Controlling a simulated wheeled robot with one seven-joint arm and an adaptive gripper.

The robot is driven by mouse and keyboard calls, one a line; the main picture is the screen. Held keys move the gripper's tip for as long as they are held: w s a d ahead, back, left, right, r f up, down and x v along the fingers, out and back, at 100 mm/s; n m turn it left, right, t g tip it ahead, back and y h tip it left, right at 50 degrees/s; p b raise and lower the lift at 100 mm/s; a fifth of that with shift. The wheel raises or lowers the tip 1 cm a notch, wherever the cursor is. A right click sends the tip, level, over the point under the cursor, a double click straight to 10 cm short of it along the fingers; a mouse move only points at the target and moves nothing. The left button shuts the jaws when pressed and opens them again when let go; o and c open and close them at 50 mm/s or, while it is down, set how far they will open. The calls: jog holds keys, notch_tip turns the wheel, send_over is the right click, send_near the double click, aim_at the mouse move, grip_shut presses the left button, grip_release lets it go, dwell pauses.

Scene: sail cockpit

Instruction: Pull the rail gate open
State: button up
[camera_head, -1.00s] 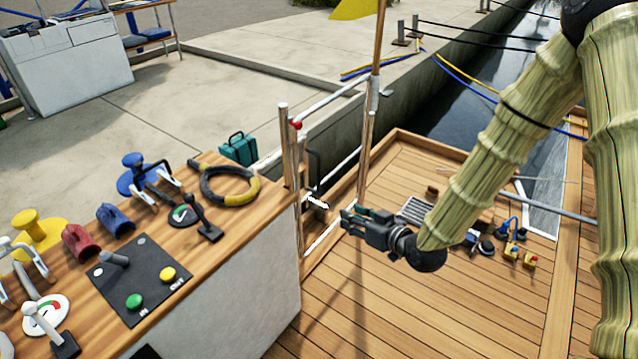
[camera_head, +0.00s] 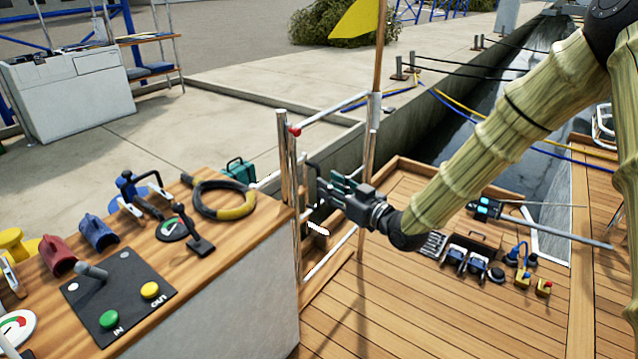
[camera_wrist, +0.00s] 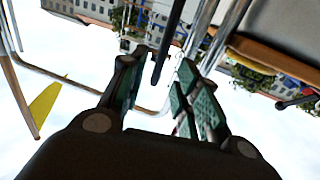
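The rail gate (camera_head: 330,110) is a frame of pale metal bars between upright posts at the deck edge. It looks closed across the gap. A red knob (camera_head: 295,131) sits at its top left corner. A dark upright handle (camera_head: 319,190) is on the gate. My gripper (camera_head: 335,186) is right at this handle, reaching in from the right. In the wrist view my gripper (camera_wrist: 160,90) is open, with green-padded fingers apart. The dark handle (camera_wrist: 163,58) shows between or just beyond the fingertips. I cannot tell whether they touch it.
A wooden-topped console (camera_head: 215,240) with levers and buttons stands left of the gate. A flagstaff with a yellow flag (camera_head: 357,20) rises by the right post. Tools (camera_head: 480,262) lie on the deck at right. The front deck (camera_head: 430,310) is clear.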

jog(key=shift+b+x, duration=0.55)
jog(key=shift+x, duration=2.05)
grip_shut()
jog(key=shift+d, duration=0.15)
jog(key=shift+s, duration=0.1)
